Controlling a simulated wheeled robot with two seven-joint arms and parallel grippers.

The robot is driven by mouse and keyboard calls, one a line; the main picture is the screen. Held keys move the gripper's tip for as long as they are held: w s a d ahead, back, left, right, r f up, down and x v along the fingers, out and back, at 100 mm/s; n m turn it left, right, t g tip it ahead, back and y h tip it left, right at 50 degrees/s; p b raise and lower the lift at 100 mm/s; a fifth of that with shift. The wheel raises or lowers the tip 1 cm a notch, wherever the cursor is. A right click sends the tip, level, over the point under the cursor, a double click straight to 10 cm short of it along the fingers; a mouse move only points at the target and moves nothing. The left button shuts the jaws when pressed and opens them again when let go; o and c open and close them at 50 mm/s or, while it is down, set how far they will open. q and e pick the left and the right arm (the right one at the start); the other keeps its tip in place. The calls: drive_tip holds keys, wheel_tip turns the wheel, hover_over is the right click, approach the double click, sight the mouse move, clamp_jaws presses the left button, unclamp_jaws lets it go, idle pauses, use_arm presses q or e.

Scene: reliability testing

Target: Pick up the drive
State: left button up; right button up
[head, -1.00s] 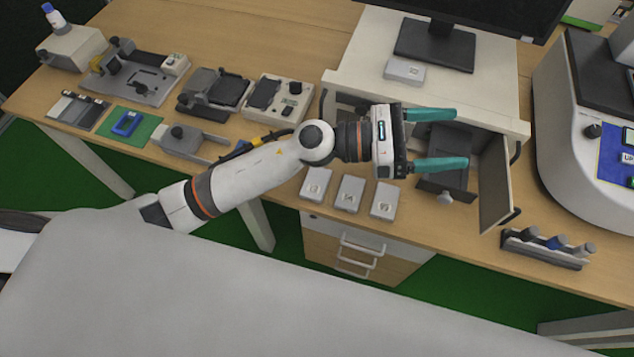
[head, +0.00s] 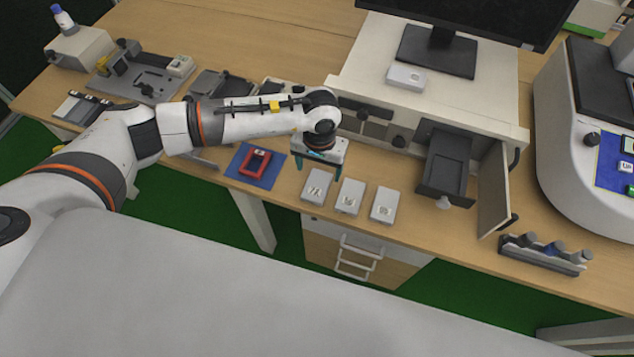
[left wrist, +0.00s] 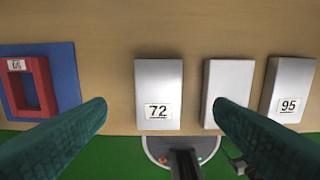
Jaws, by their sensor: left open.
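Three light grey, flat drive-like boxes lie in a row near the table's front edge. In the left wrist view the left box (left wrist: 158,85) reads 72, the middle box (left wrist: 228,82) has its label hidden behind a finger, and the right box (left wrist: 290,88) reads 95. They also show in the head view as the left (head: 316,187), middle (head: 350,196) and right (head: 384,205) boxes. My left gripper (head: 317,167) is open and empty, pointing down above the box marked 72. Its teal fingers (left wrist: 161,106) appear on either side of that box, apart from it. My right gripper is not in view.
A red frame (head: 255,162) lies on a blue mat (head: 236,160) left of the boxes. The cabinet (head: 345,86) behind has an open door (head: 493,188) and a dark tray (head: 443,176) sticking out. A rack (head: 543,253) stands at right.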

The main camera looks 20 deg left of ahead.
sight(317, 185)
use_arm(q)
drive_tip(key=f, duration=0.2)
drive_tip(key=f+p, duration=0.2)
drive_tip(key=f, duration=0.1)
drive_tip(key=shift+s+a+f, duration=0.15)
drive_tip(key=shift+s+f, duration=0.2)
drive_tip(key=shift+s, duration=0.05)
drive_tip(key=shift+w+f, duration=0.1)
drive_tip(key=shift+f, duration=0.15)
drive_tip(key=c, duration=1.1)
drive_tip(key=shift+r, duration=0.1)
